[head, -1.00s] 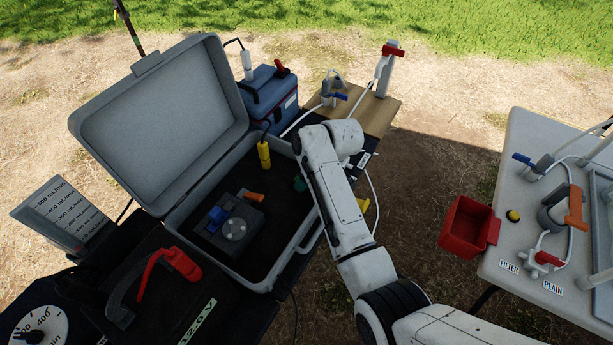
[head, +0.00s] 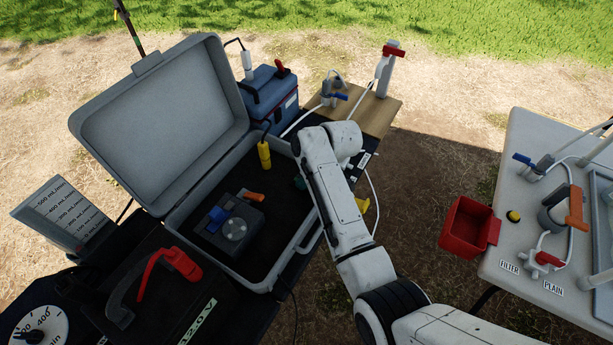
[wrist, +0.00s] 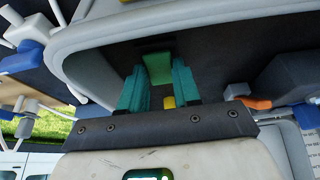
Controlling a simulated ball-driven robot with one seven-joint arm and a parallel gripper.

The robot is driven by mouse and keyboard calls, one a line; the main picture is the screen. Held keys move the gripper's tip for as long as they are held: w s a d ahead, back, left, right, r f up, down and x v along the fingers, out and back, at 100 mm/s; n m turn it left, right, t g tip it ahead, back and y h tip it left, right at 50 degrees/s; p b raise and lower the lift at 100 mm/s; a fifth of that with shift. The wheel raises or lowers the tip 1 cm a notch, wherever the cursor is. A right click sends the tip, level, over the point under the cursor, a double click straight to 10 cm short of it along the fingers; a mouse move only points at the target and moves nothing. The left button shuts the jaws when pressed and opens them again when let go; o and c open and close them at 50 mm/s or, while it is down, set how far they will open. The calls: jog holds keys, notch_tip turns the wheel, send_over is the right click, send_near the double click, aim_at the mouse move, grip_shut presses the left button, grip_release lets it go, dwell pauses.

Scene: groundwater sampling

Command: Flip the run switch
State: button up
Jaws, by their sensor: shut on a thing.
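My gripper (wrist: 161,88) has two teal fingers and reaches down into the open grey case. In the wrist view, a green block (wrist: 157,68) sits between the fingertips, and the fingers are shut on it. It appears to be the run switch, but no label on it is readable. In the head view my arm hides most of the gripper; only a bit of teal shows beside the arm, inside the right side of the case (head: 195,247).
A dark box with a blue clip, a round dial and an orange lever (head: 253,196) lies in the case. A yellow connector (head: 264,154) stands at the case's back wall. The case rim is close to my arm. A red bin (head: 466,226) hangs at the right table.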

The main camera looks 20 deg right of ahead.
jog(key=shift+w+a+r+g+h, duration=0.1)
jog(key=shift+w+r+g+h, duration=0.1)
jog(key=shift+g+h, duration=0.25)
jog(key=shift+w+a+f+g+h, duration=0.15)
jog(key=shift+g+h, duration=0.25)
jog(key=shift+g, duration=0.25)
jog(key=shift+w+a+f+g+h, duration=0.1)
jog(key=shift+g+h, duration=0.25)
jog(key=shift+g, duration=0.25)
jog(key=shift+r+b, duration=0.15)
jog(key=shift+b, duration=0.15)
jog(key=o, duration=1.1)
jog(key=shift+c, duration=0.2)
notch_tip(320, 180, up, 11)
